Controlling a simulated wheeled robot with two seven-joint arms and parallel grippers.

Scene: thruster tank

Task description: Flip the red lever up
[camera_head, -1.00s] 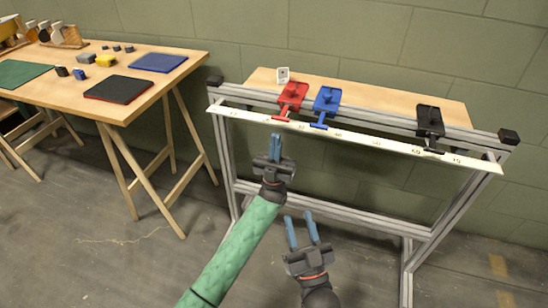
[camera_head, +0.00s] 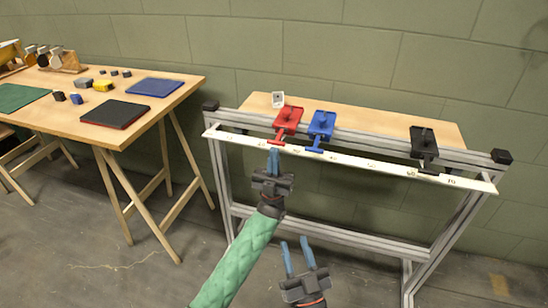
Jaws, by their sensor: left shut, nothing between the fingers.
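The red lever (camera_head: 286,123) is mounted on the wooden-topped metal frame, left of the blue one. Its handle hangs down over the front of the white scale strip. My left gripper (camera_head: 274,152) is shut and empty, its blue fingers pointing up just below the red handle end. I cannot tell whether the fingertips touch the handle. My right gripper (camera_head: 296,243) is open and empty, lower in the picture and in front of the frame.
A blue lever (camera_head: 320,127) sits close beside the red one, and a black lever (camera_head: 424,145) is farther right. The white strip (camera_head: 350,160) runs along the frame's front. A wooden table (camera_head: 60,112) with blocks and mats is at left.

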